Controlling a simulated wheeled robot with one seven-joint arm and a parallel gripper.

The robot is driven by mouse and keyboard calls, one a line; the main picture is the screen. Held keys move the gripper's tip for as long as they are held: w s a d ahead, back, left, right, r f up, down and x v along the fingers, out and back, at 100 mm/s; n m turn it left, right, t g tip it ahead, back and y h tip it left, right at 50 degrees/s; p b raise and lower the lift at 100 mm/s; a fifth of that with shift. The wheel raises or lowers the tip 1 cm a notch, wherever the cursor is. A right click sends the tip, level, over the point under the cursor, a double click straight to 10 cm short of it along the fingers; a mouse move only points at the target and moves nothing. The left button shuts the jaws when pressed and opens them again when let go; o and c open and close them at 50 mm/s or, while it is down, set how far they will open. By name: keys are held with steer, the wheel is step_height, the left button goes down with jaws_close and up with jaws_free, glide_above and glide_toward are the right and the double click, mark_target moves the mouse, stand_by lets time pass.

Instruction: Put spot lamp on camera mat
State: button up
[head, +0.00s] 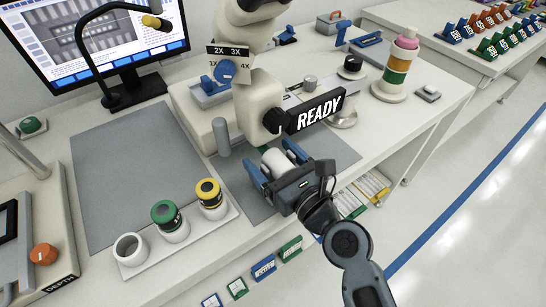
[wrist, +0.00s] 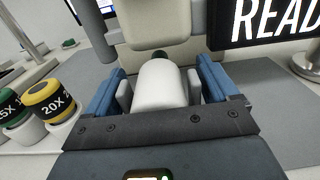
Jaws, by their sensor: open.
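A white rounded body with a dark green end (wrist: 160,85) is between the jaws of my gripper; it also shows in the head view (head: 276,160). It may be the spot lamp, but no label shows. My gripper (head: 279,166) is open around it, with a finger on each side and narrow gaps in the wrist view. A large grey mat (head: 125,175) lies bare at left on the bench. A smaller grey mat (head: 243,190) lies below my gripper, partly hidden. I cannot tell which is the camera mat.
A microscope-like machine with a READY sign (head: 318,110) stands just behind my gripper. A white tray (head: 190,238) holds a white cup and green and yellow banded pieces. A black gooseneck (head: 84,55) with a yellow tip arches before the monitor (head: 105,40).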

steer(key=shift+r, duration=0.2)
steer(key=b+v, duration=0.2)
steer(key=v, duration=1)
steer(key=shift+f, duration=0.1)
steer(key=s+d+f+n+h, duration=0.3)
steer(key=s+d+n+h, duration=0.15)
steer(key=s, duration=0.25)
steer(key=s+d+f+n+h, duration=0.3)
steer(key=s+d+n, duration=0.2)
steer(key=s+n, duration=0.15)
steer(key=s+d+r+n+h, duration=0.2)
steer(key=s+d+n, duration=0.2)
steer(key=s+n, duration=0.5)
steer(key=shift+s+r, duration=0.2)
steer(key=shift+r, duration=0.15)
steer(key=shift+o, duration=0.4)
steer(key=s+d+r+n, duration=0.1)
steer(key=s+r+n, duration=0.3)
steer(key=n, duration=0.4)
steer(key=shift+s+r+n, duration=0.25)
steer(key=shift+s+n, duration=0.15)
steer(key=shift+s, duration=0.3)
steer(key=shift+o, duration=0.8)
steer(key=shift+s+r+h, duration=0.1)
steer(key=shift+h, duration=0.15)
